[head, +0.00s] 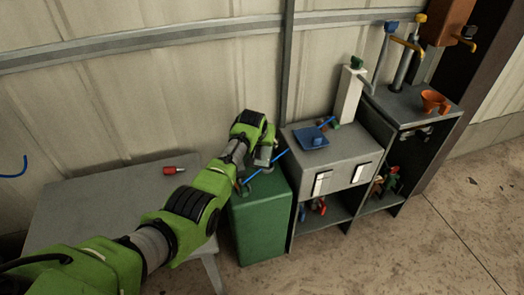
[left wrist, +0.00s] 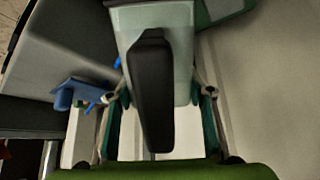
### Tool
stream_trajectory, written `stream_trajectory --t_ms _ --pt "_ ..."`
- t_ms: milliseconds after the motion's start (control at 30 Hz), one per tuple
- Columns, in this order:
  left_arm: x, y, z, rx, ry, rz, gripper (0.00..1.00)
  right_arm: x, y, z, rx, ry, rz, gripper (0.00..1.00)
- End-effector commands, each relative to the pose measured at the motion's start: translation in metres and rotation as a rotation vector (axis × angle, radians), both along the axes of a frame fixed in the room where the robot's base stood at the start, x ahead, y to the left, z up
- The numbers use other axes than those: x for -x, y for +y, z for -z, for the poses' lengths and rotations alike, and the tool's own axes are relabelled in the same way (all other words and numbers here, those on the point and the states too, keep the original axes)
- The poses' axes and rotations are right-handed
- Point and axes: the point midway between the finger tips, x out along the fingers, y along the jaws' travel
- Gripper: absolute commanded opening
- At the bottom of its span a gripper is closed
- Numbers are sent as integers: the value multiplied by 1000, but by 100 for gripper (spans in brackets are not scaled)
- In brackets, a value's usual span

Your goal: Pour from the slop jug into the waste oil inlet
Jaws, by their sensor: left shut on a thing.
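My left gripper (head: 258,170) is at the end of the green arm, over the green cabinet (head: 262,222). In the left wrist view my left gripper (left wrist: 160,95) is shut on the black handle of a pale grey jug (left wrist: 182,18), taken to be the slop jug. The jug shows as a small grey shape (head: 265,154) beside the gripper in the head view, partly hidden by it. Its tilt and contents cannot be told. No waste oil inlet can be made out for certain; an orange funnel (head: 435,101) stands on the right-hand bench. My right gripper is not in view.
A grey cabinet (head: 338,158) with a blue tray (head: 311,138) stands right of the green one. A grey table (head: 105,205) with a small red item (head: 173,170) is at left. Tall pipes (head: 404,62) rise at the back right. Floor at right is clear.

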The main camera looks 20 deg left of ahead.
Motion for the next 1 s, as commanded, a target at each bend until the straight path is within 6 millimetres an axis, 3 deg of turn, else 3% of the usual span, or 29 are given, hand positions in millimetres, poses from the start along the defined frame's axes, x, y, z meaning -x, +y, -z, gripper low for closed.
stream_trajectory --t_ms 33,467,633,767,1000 --pt "1 0 -8 -2 -14 1 20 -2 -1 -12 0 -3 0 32" --pt "2 0 -7 -4 -44 1 20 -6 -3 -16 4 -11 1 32" --pt "7 -1 -12 -11 -154 2 20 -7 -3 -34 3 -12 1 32" --pt "10 -1 -6 -22 -307 1 20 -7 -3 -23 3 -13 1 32" --pt "11 -1 -16 -33 -485 1 20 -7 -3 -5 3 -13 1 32"
